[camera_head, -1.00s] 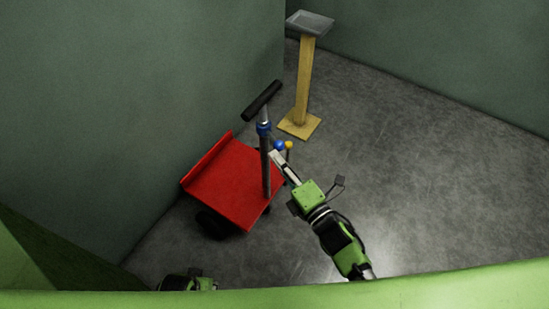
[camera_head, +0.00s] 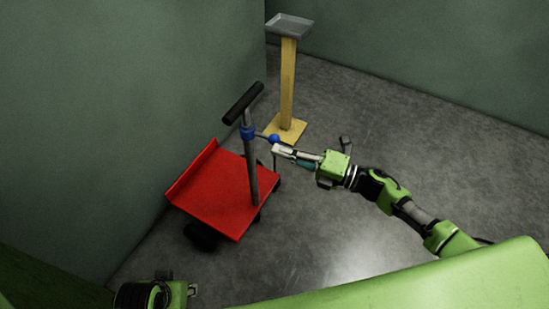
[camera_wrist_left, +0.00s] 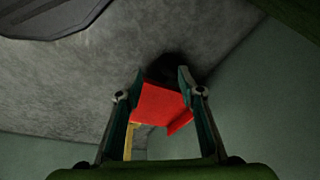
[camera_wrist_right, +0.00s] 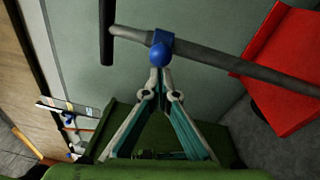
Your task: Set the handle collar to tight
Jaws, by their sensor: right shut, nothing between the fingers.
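A red cart (camera_head: 215,195) stands by the wall with a grey post (camera_head: 252,180) and a black crossbar handle (camera_head: 243,103). A blue collar (camera_head: 248,131) is around the post below the handle. A short lever ending in a blue ball (camera_head: 274,139) sticks out from the collar to the right. My right gripper (camera_head: 276,151) is shut and empty beside the ball. In the right wrist view its tips (camera_wrist_right: 160,78) lie just below the blue ball (camera_wrist_right: 158,54); I cannot tell if they touch. My left gripper (camera_wrist_left: 161,75) is open and empty, low at the left of the head view.
A yellow stand (camera_head: 287,80) with a grey tray top (camera_head: 290,25) stands behind the cart. Green-grey walls (camera_head: 130,90) close in the left and back. The grey floor (camera_head: 400,140) on the right is open.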

